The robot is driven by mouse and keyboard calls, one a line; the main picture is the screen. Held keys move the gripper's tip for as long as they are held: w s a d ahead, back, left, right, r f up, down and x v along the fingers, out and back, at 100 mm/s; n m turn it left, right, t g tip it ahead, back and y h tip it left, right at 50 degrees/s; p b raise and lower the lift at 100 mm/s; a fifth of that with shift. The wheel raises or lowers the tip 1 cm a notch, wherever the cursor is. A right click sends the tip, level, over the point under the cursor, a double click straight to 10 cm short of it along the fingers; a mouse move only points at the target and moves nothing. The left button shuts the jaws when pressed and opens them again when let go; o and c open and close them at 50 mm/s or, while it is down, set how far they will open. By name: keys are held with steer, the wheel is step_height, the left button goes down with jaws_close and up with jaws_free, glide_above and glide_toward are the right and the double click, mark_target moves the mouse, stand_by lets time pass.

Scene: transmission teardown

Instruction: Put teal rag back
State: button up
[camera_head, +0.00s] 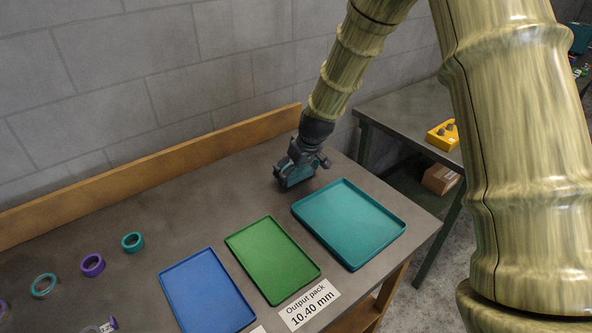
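A small teal piece, which looks like the teal rag (297,177), is at my gripper (300,172), near the back of the grey workbench. My gripper points down, with its dark fingers at either side of the teal piece. The fingers and wrist partly hide it. I cannot tell whether the fingers press on it, or whether it rests on the bench or hangs just above it.
A teal tray (350,222), a green tray (272,259) and a blue tray (207,293) lie in front, empty. A label (310,303) reads "Output pack 10.40 mm". Several rings, including a teal ring (132,242), lie left. A wooden back rail (150,176) edges the bench.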

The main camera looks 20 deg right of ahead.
steer(key=shift+r, duration=0.4)
steer(key=v, duration=1.1)
steer(key=shift+r+b, duration=0.2)
steer(key=shift+b, duration=0.25)
steer(key=shift+s, duration=0.1)
